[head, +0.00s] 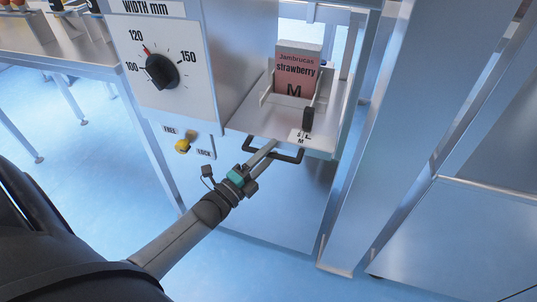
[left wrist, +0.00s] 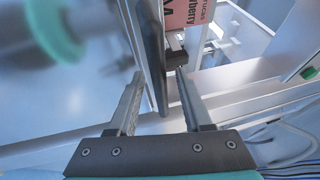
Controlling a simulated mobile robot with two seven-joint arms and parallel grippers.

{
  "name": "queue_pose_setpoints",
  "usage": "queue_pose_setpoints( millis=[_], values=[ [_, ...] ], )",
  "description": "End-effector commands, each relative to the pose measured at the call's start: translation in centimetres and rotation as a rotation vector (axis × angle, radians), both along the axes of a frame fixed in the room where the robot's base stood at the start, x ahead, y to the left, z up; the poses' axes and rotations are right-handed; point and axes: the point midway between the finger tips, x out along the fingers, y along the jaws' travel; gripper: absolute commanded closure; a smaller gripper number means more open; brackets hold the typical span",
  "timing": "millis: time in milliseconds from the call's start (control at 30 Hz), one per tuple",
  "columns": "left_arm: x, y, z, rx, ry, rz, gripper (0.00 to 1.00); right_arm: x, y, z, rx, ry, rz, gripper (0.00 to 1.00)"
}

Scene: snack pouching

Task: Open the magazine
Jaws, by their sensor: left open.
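The magazine is a pale metal tray (head: 250,121) low on the machine front. It holds a pink stack marked "Jambrucas strawberry M" (head: 296,72), also in the left wrist view (left wrist: 185,14). A black bar handle (head: 294,158) runs under its front edge. My left gripper (head: 268,146) is at this handle. In the left wrist view its fingers (left wrist: 158,76) are open, with the dark handle bar (left wrist: 152,45) between them and a gap beside it. My right gripper is not in view.
A yellow knob (head: 183,146) sits between FREE and LOCK labels left of the handle. A width dial (head: 162,71) is above it. A metal post (head: 365,150) stands close to the right of the tray. Open floor (head: 240,270) lies in front.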

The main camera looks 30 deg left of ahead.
Motion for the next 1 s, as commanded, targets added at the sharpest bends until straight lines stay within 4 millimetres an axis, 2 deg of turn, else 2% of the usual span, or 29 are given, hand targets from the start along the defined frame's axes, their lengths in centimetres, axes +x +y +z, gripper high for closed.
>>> queue_pose_setpoints(
  millis=[233,667,1000],
  values=[
    [0.02,0.02,0.00,0.000,0.001,0.000,0.53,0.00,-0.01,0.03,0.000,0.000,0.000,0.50],
    [0.00,0.02,-0.01,0.000,0.001,0.000,1.00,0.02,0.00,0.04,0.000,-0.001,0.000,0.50],
    [-0.01,0.01,-0.02,0.000,0.001,0.000,1.00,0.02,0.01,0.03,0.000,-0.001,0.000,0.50]
  ],
)
